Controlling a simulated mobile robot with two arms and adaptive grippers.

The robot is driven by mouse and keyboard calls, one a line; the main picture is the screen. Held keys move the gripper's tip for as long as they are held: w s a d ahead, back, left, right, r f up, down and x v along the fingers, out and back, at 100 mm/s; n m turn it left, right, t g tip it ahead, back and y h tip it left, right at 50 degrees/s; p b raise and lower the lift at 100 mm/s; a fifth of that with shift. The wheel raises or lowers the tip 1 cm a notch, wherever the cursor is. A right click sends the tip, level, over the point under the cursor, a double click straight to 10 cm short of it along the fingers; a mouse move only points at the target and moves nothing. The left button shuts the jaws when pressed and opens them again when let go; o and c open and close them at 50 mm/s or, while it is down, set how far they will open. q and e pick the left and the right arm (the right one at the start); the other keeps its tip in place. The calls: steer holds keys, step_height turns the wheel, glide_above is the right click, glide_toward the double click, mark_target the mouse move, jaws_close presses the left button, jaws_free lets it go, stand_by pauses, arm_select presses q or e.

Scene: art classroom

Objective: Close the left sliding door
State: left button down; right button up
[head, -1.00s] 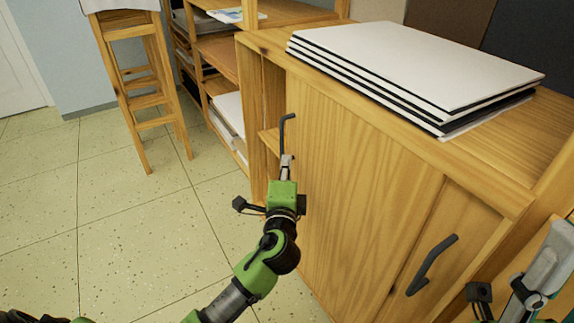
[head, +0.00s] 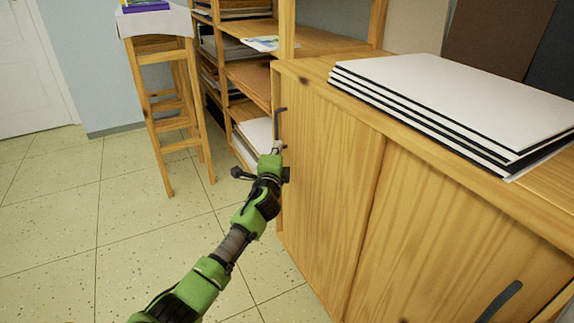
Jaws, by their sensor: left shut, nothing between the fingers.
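The left sliding door (head: 325,170) of the wooden cabinet stands at the cabinet's left end, and no open gap shows at its left edge. Its dark bar handle (head: 279,118) is upright near that edge. My left gripper (head: 278,146) is shut and empty, with its fingertips at the lower part of the handle. I cannot tell whether they touch it. The right door (head: 440,235) sits beside the left door, with its own dark handle (head: 500,300) at the lower right. My right gripper is out of view.
A stack of white boards (head: 450,100) lies on the cabinet top (head: 318,72). A wooden stool (head: 165,110) stands at the left, and open shelves (head: 250,85) stand behind the cabinet. The tiled floor (head: 75,230) at the left is clear.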

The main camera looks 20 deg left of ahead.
arm_select(q)
steer(key=w+a+b, duration=0.1)
steer(key=w+a, duration=0.2)
steer(key=a, duration=0.1)
steer(key=shift+w, duration=0.15)
steer(key=shift+r, duration=0.1)
stand_by(0.3)
